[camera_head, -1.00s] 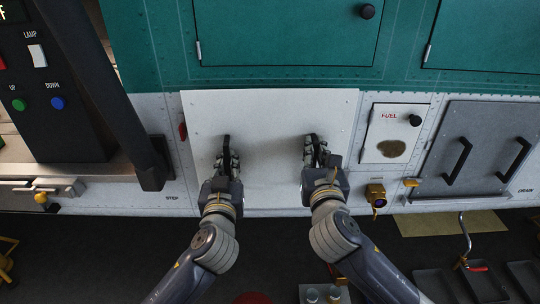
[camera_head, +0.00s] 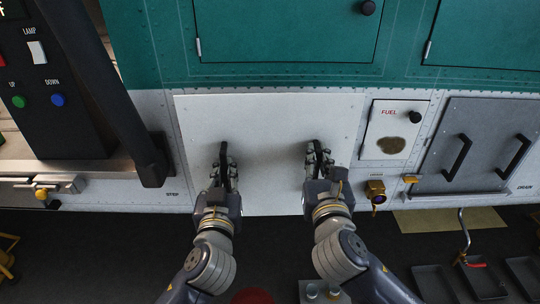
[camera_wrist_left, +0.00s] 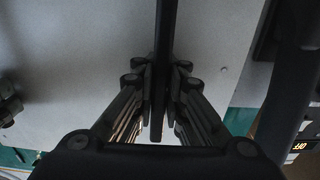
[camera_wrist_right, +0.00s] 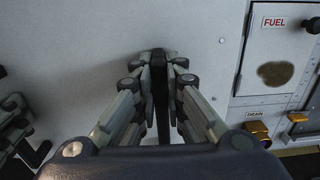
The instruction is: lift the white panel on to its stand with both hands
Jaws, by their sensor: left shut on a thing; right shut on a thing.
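The white panel (camera_head: 270,130) stands in front of the lower white side of the aircraft in the head view, with two black handles. My left gripper (camera_head: 224,172) is shut on the panel's left handle (camera_wrist_left: 165,40), seen between its fingers in the left wrist view. My right gripper (camera_head: 318,160) is shut on the right handle (camera_wrist_right: 160,75), seen between its fingers in the right wrist view. The panel's face also fills much of both wrist views. I cannot make out the stand.
To the right are the fuel hatch (camera_head: 393,130), a yellow drain fitting (camera_head: 376,192) and a grey door (camera_head: 475,150) with two black handles. A black control box (camera_head: 50,110) with buttons stands at the left. Trays (camera_head: 470,282) lie on the floor at the lower right.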

